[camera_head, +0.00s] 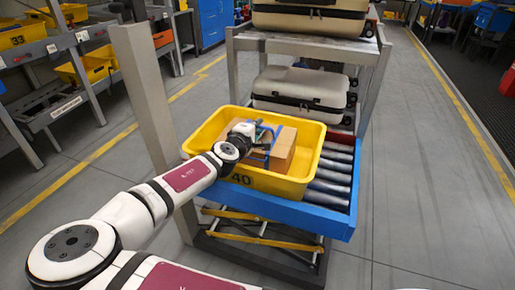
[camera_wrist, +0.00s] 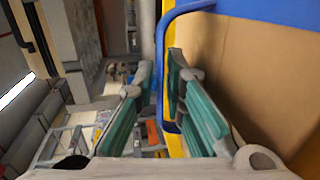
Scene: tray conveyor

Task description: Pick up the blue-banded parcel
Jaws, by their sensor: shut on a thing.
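The blue-banded parcel is a brown cardboard box (camera_head: 283,152) in the yellow tray in the head view. In the wrist view its cardboard face (camera_wrist: 245,75) fills the right side, with a blue band (camera_wrist: 270,10) along the top. A blue loop-shaped handle (camera_wrist: 175,22) stands off that face and runs down between the finger pads. My gripper (camera_head: 259,136) reaches into the tray from the left. In the wrist view my gripper (camera_wrist: 160,110) has its teal-padded fingers on either side of the handle, shut on it. I cannot tell whether the parcel's underside touches the tray.
The yellow tray (camera_head: 215,170), marked 40, rests on a blue-edged roller conveyor (camera_head: 335,215). Another piece of brown cardboard (camera_head: 235,128) shows behind my gripper. Pale cases (camera_head: 300,85) lie behind, under a grey frame. A grey post (camera_head: 145,90) stands left. Floor is clear at right.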

